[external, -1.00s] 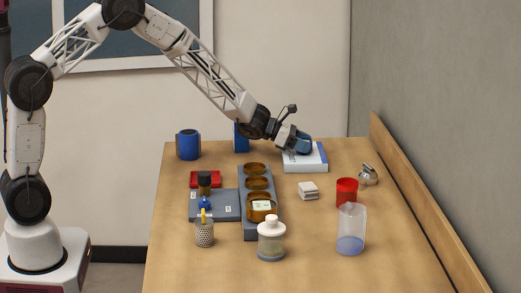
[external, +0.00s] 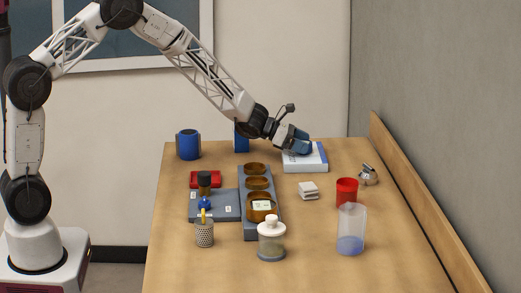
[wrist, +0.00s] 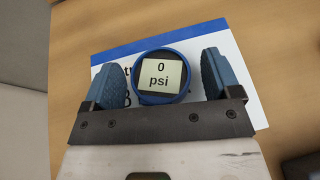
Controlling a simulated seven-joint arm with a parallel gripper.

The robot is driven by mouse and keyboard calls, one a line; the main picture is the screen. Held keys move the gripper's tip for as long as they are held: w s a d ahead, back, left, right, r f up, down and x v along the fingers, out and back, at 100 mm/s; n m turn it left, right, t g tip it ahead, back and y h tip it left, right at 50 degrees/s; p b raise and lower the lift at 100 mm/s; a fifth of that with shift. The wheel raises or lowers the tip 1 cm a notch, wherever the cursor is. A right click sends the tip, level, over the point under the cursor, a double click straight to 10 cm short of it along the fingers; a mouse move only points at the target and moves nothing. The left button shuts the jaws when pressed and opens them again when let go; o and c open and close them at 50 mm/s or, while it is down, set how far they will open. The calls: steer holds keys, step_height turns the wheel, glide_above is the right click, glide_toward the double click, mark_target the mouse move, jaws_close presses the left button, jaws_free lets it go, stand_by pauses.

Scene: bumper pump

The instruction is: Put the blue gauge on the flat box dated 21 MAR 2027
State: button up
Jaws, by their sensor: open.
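The blue gauge (wrist: 161,76) is round, with a label reading "0 psi". In the wrist view it sits on a flat white box with a blue edge (wrist: 240,80), and it covers part of the print, so no date can be read. The box (external: 312,164) is at the back of the table in the external view. My gripper (wrist: 168,78) is open, with one blue finger on each side of the gauge and small gaps between. In the external view my gripper (external: 301,145) is over the box and mostly hides the gauge.
A grey rack with amber jars (external: 247,225), a grey box (external: 227,212) and a red box (external: 205,178) stand left of centre. A white block (external: 308,190), red cup (external: 347,191) and clear beaker (external: 351,232) stand right. Blue containers (external: 188,146) are at the back left.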

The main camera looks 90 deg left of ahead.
steer(key=v, duration=1.1)
steer(key=shift+s, duration=0.15)
stand_by(0.8)
steer(key=s+d+r+n+g+y, duration=0.2)
steer(key=s+d+r+n+y, duration=0.1)
steer(key=s+d+r+n, duration=0.6)
steer(key=s+d+r+n+g+y, duration=0.1)
steer(key=s+d+r+n+y, duration=0.25)
steer(key=d+r+n, duration=0.6)
steer(key=s+d+n+g+h, duration=0.1)
steer(key=s+d+n+g, duration=0.1)
steer(key=s+d+n, duration=0.4)
steer(key=s+d+f+n+g+h, duration=0.1)
steer(key=s+d+n, duration=0.5)
steer(key=s, duration=1)
steer(key=s+d+n+g+h, duration=0.2)
steer(key=s+d+n+g, duration=0.2)
steer(key=s+n, duration=0.3)
steer(key=s+d, duration=0.1)
steer(key=s, duration=0.4)
steer(key=shift+d+f+g, duration=0.3)
steer(key=shift+d+f, duration=0.05)
steer(key=shift+d, duration=0.05)
